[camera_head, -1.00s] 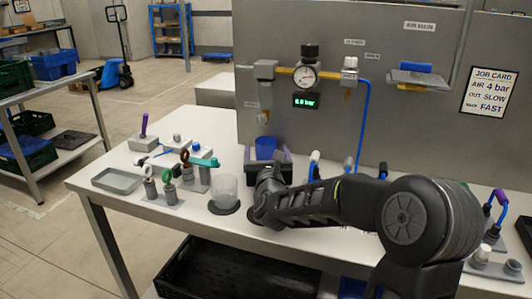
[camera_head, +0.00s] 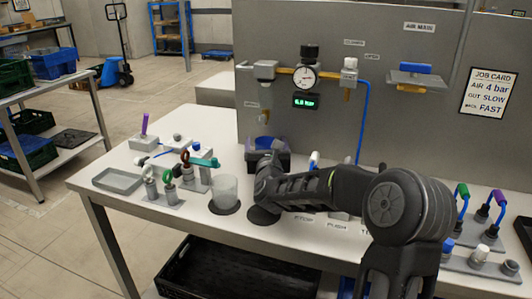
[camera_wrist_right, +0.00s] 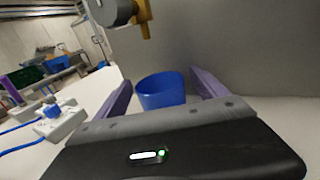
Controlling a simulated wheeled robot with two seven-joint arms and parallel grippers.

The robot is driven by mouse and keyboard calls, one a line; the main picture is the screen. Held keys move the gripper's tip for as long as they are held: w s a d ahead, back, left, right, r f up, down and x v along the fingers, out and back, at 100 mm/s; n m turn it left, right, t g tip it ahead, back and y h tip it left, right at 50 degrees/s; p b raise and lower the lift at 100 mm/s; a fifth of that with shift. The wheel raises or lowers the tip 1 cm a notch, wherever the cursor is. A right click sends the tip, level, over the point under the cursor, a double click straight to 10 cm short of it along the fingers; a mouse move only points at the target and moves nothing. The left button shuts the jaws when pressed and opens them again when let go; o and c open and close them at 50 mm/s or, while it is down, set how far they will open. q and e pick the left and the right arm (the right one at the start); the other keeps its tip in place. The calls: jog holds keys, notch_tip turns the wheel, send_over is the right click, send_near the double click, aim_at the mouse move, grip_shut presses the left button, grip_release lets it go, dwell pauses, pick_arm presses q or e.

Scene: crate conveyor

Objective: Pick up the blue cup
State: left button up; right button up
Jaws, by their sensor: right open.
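The blue cup (camera_head: 264,143) stands near the back panel, beneath the air fittings. In the head view only its upper part shows behind my right gripper (camera_head: 268,150). In the right wrist view the blue cup (camera_wrist_right: 162,93) sits between the two purple fingers of my right gripper (camera_wrist_right: 163,88), which is open with visible gaps on both sides. The cup's lower part is hidden by the gripper body. My left gripper is not in view.
A clear cup (camera_head: 224,190) stands on a dark round mat left of my right arm. Another dark mat (camera_head: 263,216) lies empty. A grey tray (camera_head: 117,180) and handled fixtures (camera_head: 170,190) are at left. The back panel (camera_head: 420,120) rises close behind the cup.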

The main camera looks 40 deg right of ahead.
jog(key=shift+c, duration=0.4)
jog(key=c, duration=1.4)
